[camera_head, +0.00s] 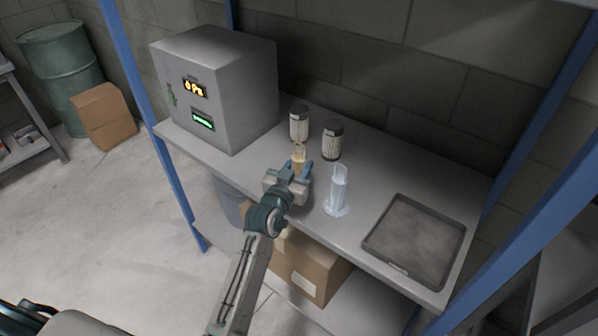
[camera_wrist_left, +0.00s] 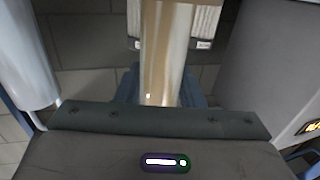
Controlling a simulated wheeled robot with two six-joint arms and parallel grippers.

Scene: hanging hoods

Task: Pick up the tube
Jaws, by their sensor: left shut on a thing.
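The tube (camera_head: 299,157) is tan and glassy and stands upright at the front part of the metal shelf. My left gripper (camera_head: 300,168) is shut on it, with a blue finger on each side. In the left wrist view the tube (camera_wrist_left: 162,55) rises between the blue fingers of my left gripper (camera_wrist_left: 165,88). I cannot tell whether the tube's base touches the shelf, as the gripper hides it. My right gripper is not in view.
A clear cylinder (camera_head: 338,192) stands right of my gripper. Two dark-lidded jars (camera_head: 299,124) (camera_head: 332,140) stand behind it. A grey box with displays (camera_head: 215,90) is at the left, a flat tray (camera_head: 372,243) at the right. Blue posts (camera_head: 137,75) frame the shelf.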

